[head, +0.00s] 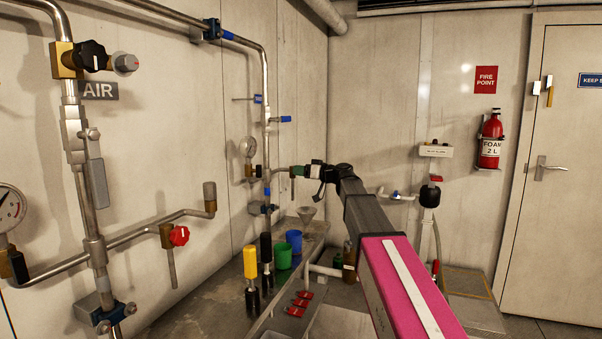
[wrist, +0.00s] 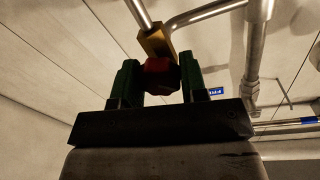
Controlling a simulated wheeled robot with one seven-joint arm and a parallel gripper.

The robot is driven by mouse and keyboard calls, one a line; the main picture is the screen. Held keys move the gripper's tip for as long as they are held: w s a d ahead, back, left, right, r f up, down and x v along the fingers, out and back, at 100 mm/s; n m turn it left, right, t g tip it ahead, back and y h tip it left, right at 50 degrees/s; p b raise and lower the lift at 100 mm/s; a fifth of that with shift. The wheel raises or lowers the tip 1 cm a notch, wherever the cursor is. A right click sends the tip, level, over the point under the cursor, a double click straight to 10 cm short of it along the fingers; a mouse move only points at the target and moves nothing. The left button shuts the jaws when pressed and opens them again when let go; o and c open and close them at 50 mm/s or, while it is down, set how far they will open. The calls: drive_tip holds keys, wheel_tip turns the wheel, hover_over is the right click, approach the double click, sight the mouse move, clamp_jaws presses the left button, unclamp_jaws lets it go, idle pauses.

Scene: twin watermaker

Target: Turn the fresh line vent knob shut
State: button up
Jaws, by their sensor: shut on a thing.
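My gripper (head: 301,171) is at the end of my outstretched arm, by the vertical pipe on the left wall. In the wrist view, its two dark green fingers stand on either side of a dark red knob (wrist: 161,75), shut on it. The knob sits on a brass valve body (wrist: 155,42) with steel pipe running from it. In the head view the gripper hides the knob, so its turn angle cannot be told. A small blue label shows beyond the right finger in the wrist view, its text unclear.
Another red knob (head: 180,235) sits on a pipe at the left. A pressure gauge (head: 248,146) is left of the gripper. Below it, a bench holds a green cup (head: 283,256), a blue cup (head: 294,241) and yellow- and black-handled tools. Free air lies to the right.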

drive_tip(key=shift+m, duration=0.5)
drive_tip(key=o, duration=0.9)
drive_tip(key=v, duration=1)
drive_tip(key=shift+s+d, duration=0.2)
drive_tip(key=shift+d, duration=0.15)
